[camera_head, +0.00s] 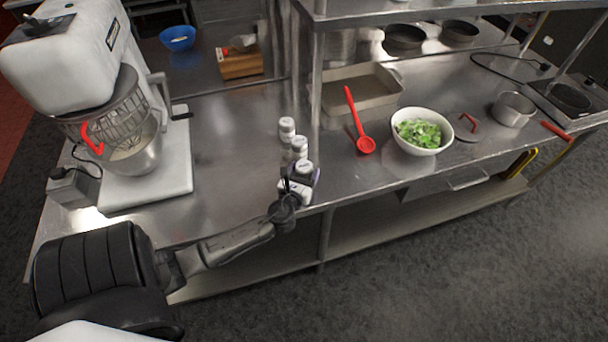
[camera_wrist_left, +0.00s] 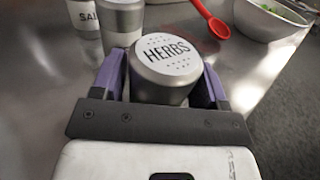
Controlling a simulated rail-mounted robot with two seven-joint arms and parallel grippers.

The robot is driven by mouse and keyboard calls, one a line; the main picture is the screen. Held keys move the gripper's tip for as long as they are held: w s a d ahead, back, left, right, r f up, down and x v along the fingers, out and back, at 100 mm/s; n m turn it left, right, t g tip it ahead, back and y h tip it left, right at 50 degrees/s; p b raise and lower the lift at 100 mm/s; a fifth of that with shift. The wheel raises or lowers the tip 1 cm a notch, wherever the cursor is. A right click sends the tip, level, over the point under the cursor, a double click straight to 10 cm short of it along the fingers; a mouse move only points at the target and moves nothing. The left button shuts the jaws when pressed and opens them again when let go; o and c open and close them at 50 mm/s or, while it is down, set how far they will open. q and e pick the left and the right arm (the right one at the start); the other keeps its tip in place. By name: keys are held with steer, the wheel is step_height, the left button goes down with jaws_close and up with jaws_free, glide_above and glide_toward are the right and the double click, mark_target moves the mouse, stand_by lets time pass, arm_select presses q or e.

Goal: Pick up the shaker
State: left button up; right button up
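A shaker labelled HERBS, with a white lid and metallic body, stands near the counter's front edge in the head view (camera_head: 304,168). It fills the middle of the left wrist view (camera_wrist_left: 166,62). My left gripper (camera_head: 298,187) has its purple fingers on either side of this shaker (camera_wrist_left: 165,88). The lid hides part of the fingers, so I cannot tell whether they press on it. Two more shakers stand behind it, a middle one (camera_head: 299,146) and a far one (camera_head: 287,129). One in the wrist view reads SAL (camera_wrist_left: 85,18). My right gripper is out of view.
A stand mixer (camera_head: 75,60) stands at the left of the metal counter (camera_head: 225,150). A red ladle (camera_head: 364,144), a bowl of greens (camera_head: 400,142) and a saucepan (camera_head: 512,110) are to the right. A shelf post (camera_head: 317,80) rises behind the shakers.

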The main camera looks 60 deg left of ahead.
arm_select(q)
steer(key=c, duration=0.6)
steer(key=shift+c, duration=0.3)
steer(key=shift+r, duration=0.15)
